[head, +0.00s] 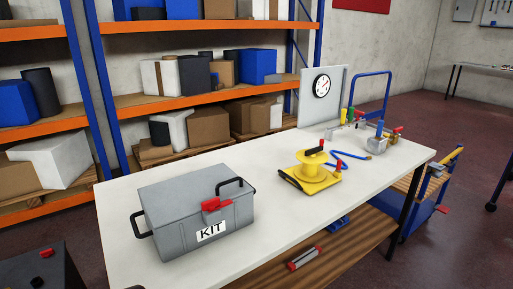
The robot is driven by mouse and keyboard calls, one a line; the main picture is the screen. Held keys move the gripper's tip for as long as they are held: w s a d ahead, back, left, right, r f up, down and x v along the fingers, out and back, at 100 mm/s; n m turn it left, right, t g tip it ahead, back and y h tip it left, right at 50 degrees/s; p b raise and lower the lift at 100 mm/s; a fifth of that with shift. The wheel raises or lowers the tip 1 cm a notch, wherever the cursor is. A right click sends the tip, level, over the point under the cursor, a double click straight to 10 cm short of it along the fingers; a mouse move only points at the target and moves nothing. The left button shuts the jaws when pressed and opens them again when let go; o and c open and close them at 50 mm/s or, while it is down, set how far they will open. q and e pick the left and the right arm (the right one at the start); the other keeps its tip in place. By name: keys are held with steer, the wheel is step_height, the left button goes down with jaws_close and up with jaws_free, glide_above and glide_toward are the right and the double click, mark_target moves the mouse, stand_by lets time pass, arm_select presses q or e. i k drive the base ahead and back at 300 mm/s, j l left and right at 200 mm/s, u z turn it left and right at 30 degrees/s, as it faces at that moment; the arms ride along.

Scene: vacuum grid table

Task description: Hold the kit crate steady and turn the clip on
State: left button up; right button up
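The kit crate (180,213) is a closed grey box with a lid, standing at the near left of the white table (125,208). It has a black handle on its left end and another on its right end. A white KIT label (211,231) is on its front. A red clip (216,204) sits at the front, at the lid's edge above the label. I cannot tell whether the clip is fastened. Neither of my grippers is in the head view.
A yellow spool-like device (311,172) stands mid-table with a blue hose (352,158) beside it. A panel with a round gauge (321,86) and several small fittings stand at the far end. A lower wooden shelf (262,268) holds a red-ended cylinder (304,258). Table surface around the crate is clear.

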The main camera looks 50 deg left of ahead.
mark_target(214, 204)
steer(key=i+u, duration=0.45)
steer(key=i+l+u, duration=0.2)
steer(key=u, duration=0.2)
steer(key=i+l+u, duration=0.3)
steer(key=u, duration=0.15)
steer(key=i+l+u, duration=0.25)
steer(key=l+u, duration=0.2)
steer(key=i+l+u, duration=0.15)
steer(key=l+u, duration=0.25)
